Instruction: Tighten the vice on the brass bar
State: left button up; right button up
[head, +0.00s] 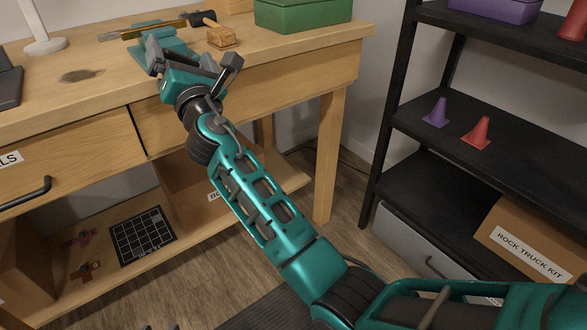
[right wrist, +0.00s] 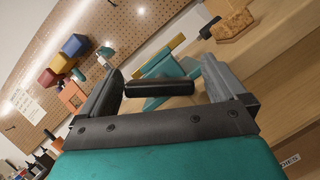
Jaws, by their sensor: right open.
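The teal vice (head: 165,42) stands at the front edge of the wooden bench. The brass bar (head: 122,34) lies across its top and sticks out to the left; in the right wrist view the bar (right wrist: 172,46) shows behind the vice body (right wrist: 176,68). My right gripper (head: 193,60) is in front of the vice, covering part of it. In the right wrist view its two grey fingers (right wrist: 163,76) are spread apart. A black bar-shaped handle (right wrist: 160,88) shows between them, with gaps at the sides. I cannot tell whether the bar is clamped. My left gripper is out of view.
A wooden-headed mallet (head: 222,37) and a green box (head: 301,14) are on the bench right of the vice. The bench drawers (head: 70,160) are below. A black shelf (head: 500,140) with small cones stands at the right. A pegboard (right wrist: 100,30) is behind.

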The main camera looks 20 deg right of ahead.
jog(key=n+y, duration=0.2)
jog(key=n, duration=0.2)
jog(key=shift+r+n, duration=0.1)
jog(key=shift+n, duration=0.3)
jog(key=n+y+p, duration=0.1)
jog(key=n+y, duration=0.1)
jog(key=n, duration=0.1)
jog(key=shift+r, duration=0.1)
jog(key=s+d+f+m+g+h+p, duration=0.1)
jog(key=s+d+f+m+g+p, duration=0.1)
jog(key=s+d+f+m+p, duration=0.3)
jog(key=s+d+f+m+g+h+p, duration=0.2)
jog(key=s+d+f+m+p, duration=0.3)
jog(key=s+m, duration=0.7)
jog(key=s+d+f+m+g+h+p, duration=0.1)
jog(key=s+d+f+m+g+p, duration=0.3)
jog(key=m, duration=0.7)
jog(key=shift+s+d+f+p, duration=0.45)
jog(key=shift+s+f+p, duration=1)
jog(key=shift+s, duration=0.95)
jog(key=shift+r, duration=0.25)
jog(key=shift+c, duration=0.2)
